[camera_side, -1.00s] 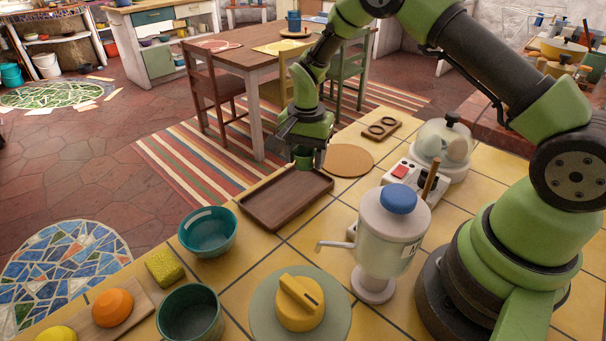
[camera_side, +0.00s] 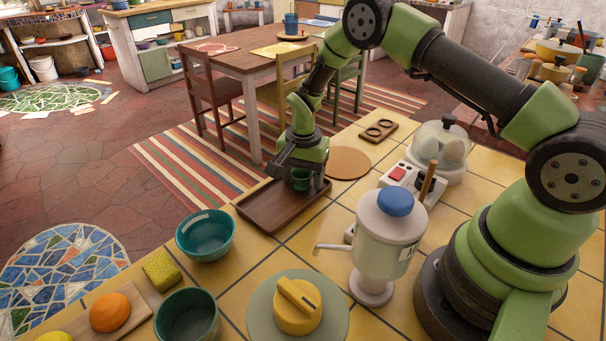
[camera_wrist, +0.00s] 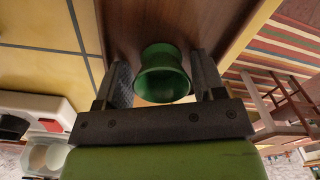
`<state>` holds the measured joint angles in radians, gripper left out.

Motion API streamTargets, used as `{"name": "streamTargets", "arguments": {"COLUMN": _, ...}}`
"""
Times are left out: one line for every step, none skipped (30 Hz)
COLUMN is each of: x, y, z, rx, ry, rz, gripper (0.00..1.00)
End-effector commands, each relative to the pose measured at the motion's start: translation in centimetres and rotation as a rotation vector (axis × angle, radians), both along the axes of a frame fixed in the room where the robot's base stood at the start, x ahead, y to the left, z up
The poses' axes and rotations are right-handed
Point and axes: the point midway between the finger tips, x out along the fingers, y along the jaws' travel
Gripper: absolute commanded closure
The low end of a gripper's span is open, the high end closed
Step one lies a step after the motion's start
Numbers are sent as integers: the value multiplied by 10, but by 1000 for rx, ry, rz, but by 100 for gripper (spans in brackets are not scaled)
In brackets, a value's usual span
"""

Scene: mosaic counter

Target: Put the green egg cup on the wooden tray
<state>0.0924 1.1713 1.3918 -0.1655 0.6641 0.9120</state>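The green egg cup (camera_side: 300,180) is upright between the two fingers of my gripper (camera_side: 299,178), at the far right end of the wooden tray (camera_side: 262,212). In the wrist view the egg cup (camera_wrist: 163,72) fills the gap between the dark fingers, and my gripper (camera_wrist: 164,78) looks shut on it. The brown tray (camera_wrist: 213,22) lies beneath the cup. The cup is at or just above the tray floor; I cannot tell whether its base touches. The near part of the tray is bare.
A teal bowl (camera_side: 205,234) stands left of the tray. A round cork mat (camera_side: 348,162) and a two-hole wooden board (camera_side: 378,130) lie behind it to the right. A drink dispenser (camera_side: 384,240) and an egg cooker (camera_side: 440,148) stand to the right.

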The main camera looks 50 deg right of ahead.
Motion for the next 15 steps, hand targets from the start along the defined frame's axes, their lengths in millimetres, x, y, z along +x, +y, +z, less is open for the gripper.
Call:
{"name": "streamTargets", "arguments": {"x": 0, "y": 0, "z": 0, "rx": 0, "ry": 0, "rz": 0, "gripper": 37}}
{"name": "streamTargets", "arguments": {"x": 0, "y": 0, "z": 1, "rx": 0, "ry": 0, "rz": 0, "gripper": 37}}
{"name": "streamTargets", "arguments": {"x": 0, "y": 0, "z": 3, "rx": 0, "ry": 0, "rz": 0, "gripper": 37}}
{"name": "streamTargets", "arguments": {"x": 0, "y": 0, "z": 6, "rx": 0, "ry": 0, "rz": 0, "gripper": 37}}
{"name": "streamTargets", "arguments": {"x": 0, "y": 0, "z": 9, "rx": -1, "ry": -1, "rz": 0, "gripper": 37}}
{"name": "streamTargets", "arguments": {"x": 1, "y": 0, "z": 15, "rx": -1, "ry": -4, "rz": 1, "gripper": 37}}
{"name": "streamTargets", "arguments": {"x": 1, "y": 0, "z": 20, "rx": -1, "ry": -4, "rz": 0, "gripper": 37}}
{"name": "streamTargets", "arguments": {"x": 1, "y": 0, "z": 25, "rx": 0, "ry": -4, "rz": 0, "gripper": 37}}
{"name": "streamTargets", "arguments": {"x": 1, "y": 0, "z": 34, "rx": -1, "ry": -5, "rz": 1, "gripper": 37}}
{"name": "streamTargets", "arguments": {"x": 1, "y": 0, "z": 41, "rx": -2, "ry": -4, "rz": 0, "gripper": 37}}
{"name": "streamTargets", "arguments": {"x": 1, "y": 0, "z": 48, "rx": -1, "ry": -6, "rz": 0, "gripper": 37}}
{"name": "streamTargets", "arguments": {"x": 1, "y": 0, "z": 57, "rx": -2, "ry": -6, "rz": 0, "gripper": 37}}
{"name": "streamTargets", "arguments": {"x": 1, "y": 0, "z": 64, "rx": -1, "ry": -5, "rz": -1, "gripper": 37}}
{"name": "streamTargets", "arguments": {"x": 0, "y": 0, "z": 71, "rx": -1, "ry": -5, "rz": 0, "gripper": 37}}
{"name": "streamTargets", "arguments": {"x": 1, "y": 0, "z": 80, "rx": -2, "ry": -5, "rz": 1, "gripper": 37}}
